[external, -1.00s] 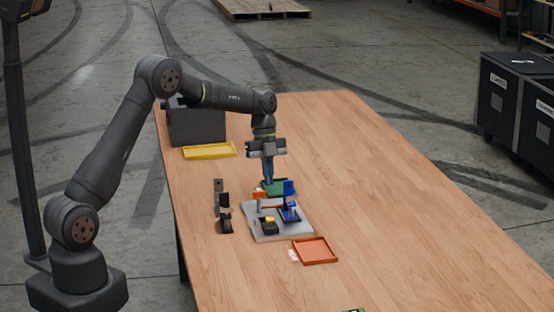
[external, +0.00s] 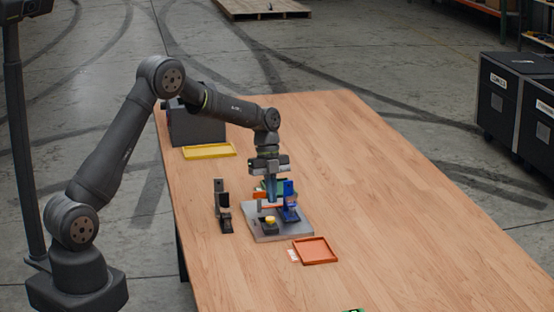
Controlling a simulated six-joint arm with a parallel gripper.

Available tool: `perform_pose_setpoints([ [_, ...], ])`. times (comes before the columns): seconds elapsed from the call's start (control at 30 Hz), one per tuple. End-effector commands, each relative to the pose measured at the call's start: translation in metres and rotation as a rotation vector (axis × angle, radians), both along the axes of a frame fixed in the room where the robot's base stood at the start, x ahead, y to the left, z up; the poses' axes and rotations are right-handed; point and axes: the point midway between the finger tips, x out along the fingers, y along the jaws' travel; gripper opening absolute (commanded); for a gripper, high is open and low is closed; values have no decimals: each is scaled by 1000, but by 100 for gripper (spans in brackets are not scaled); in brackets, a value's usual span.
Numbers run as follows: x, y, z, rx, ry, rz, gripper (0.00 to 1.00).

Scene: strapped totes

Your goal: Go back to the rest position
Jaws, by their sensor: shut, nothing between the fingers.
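My gripper (external: 268,202) points straight down over the back part of a grey plate (external: 268,237) on the wooden table. Its fingers are shut with nothing between them. A blue piece (external: 289,212) stands on the plate just right of the fingers. A small black block with a yellow top (external: 270,222) sits in front of them. I cannot tell whether the fingertips touch anything.
A black upright stand (external: 222,208) is left of the plate. An orange tray (external: 315,250) lies in front, a yellow tray (external: 208,151) and a dark grey box (external: 195,125) at the back left. The table's right side (external: 400,210) is clear.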

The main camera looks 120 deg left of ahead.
Motion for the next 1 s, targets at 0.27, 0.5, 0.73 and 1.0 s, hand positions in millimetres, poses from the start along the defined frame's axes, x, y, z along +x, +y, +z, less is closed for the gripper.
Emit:
perform_pose_setpoints([
  [0.27,-28,29,21,4,-1,3,0],
  [0.5,-37,37,69,5,-1,1,0],
  [0.73,-42,42,96,-3,0,-1,0],
  [1.0,-31,30,42,-4,0,0,0],
])
